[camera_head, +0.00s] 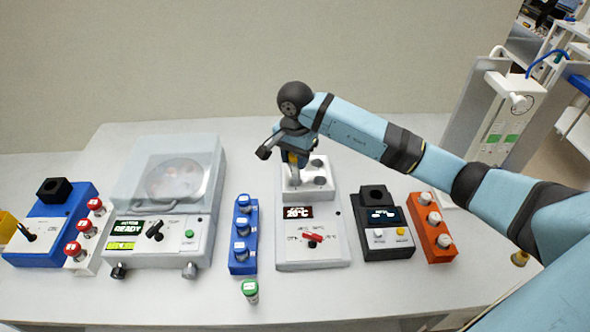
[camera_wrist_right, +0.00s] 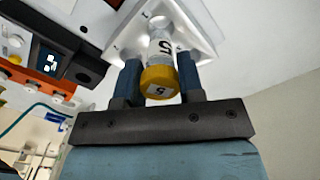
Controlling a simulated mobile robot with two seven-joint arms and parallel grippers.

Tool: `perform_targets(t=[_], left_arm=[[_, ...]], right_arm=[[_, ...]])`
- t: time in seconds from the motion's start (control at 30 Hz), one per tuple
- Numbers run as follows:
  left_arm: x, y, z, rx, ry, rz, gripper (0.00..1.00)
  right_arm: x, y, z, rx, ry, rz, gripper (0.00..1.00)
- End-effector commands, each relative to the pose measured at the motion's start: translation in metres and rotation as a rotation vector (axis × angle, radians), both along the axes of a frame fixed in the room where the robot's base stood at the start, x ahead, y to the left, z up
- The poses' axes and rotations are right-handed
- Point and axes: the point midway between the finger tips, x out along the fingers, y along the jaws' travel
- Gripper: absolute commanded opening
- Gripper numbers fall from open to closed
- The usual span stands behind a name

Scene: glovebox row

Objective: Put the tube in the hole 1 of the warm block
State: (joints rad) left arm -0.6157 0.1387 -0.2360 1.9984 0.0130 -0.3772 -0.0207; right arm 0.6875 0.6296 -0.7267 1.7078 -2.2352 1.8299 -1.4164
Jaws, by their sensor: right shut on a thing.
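My right gripper (camera_head: 293,160) is shut on a tube with a yellow cap. The cap (camera_wrist_right: 158,82) is marked 5 and sits between the two dark fingers (camera_wrist_right: 160,80) in the right wrist view. The clear tube body (camera_wrist_right: 161,45), also marked 5, points at the white block. In the head view the tube is above the front left part of the white warm block (camera_head: 313,192). I cannot tell whether its lower end is inside a hole. The gripper hides part of the block's back left. My left gripper is not in view.
Left of the warm block stand a blue rack (camera_head: 243,262) with several tubes and a lidded centrifuge (camera_head: 160,243). Right of it are a black device (camera_head: 385,250) and an orange rack (camera_head: 436,252). A green-capped tube (camera_head: 250,290) stands in front. Bare table lies along the front.

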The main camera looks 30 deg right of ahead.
Motion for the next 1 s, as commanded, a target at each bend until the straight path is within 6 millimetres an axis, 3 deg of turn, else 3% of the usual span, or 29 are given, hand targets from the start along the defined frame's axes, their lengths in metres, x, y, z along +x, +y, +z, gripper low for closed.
perform_targets(t=[0.5,0.87,0.9,1.0], left_arm=[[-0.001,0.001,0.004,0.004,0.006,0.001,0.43],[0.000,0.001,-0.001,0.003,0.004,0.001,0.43],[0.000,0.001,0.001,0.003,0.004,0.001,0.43],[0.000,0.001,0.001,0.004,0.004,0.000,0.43]], right_arm=[[0.000,0.001,-0.054,0.002,0.000,0.001,0.13],[0.000,0.000,-0.059,0.000,-0.001,0.001,0.13],[0.000,0.000,-0.058,0.000,-0.001,0.001,0.42],[0.000,0.000,-0.057,0.001,-0.001,0.001,0.61]])
